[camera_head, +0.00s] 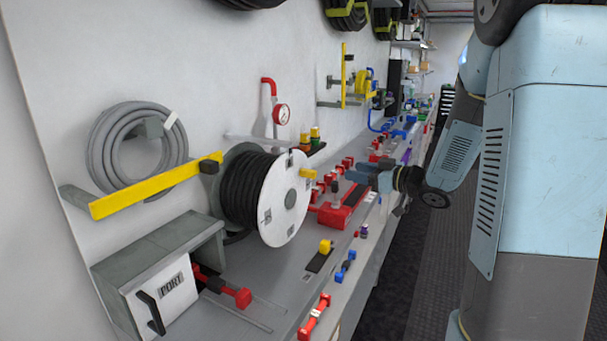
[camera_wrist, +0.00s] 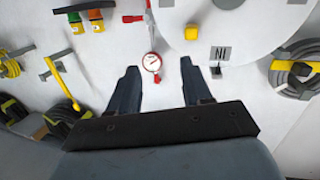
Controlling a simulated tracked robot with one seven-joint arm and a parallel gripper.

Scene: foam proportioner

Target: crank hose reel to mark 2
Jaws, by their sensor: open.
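The hose reel stands on the bench in the head view, with black hose (camera_head: 250,188) wound behind a round white disc (camera_head: 283,205). Small dark-marked plates sit around the disc's face; I cannot read them there. A yellow handle (camera_head: 308,174) sticks out at the disc's right edge. In the wrist view the disc (camera_wrist: 240,25) fills the upper right, with an orange-yellow knob (camera_wrist: 192,33) near its rim and a plate with dark strokes (camera_wrist: 220,53). My gripper (camera_head: 362,172) is open and empty, right of the disc and apart from it; its fingers (camera_wrist: 158,68) show spread.
A red pipe with a gauge (camera_head: 281,114) rises behind the reel. A yellow bar (camera_head: 155,185) and a coiled grey hose (camera_head: 138,150) are at left. A grey box marked PORT (camera_head: 160,285) stands in front. Red and blue fittings line the bench; the floor aisle is clear.

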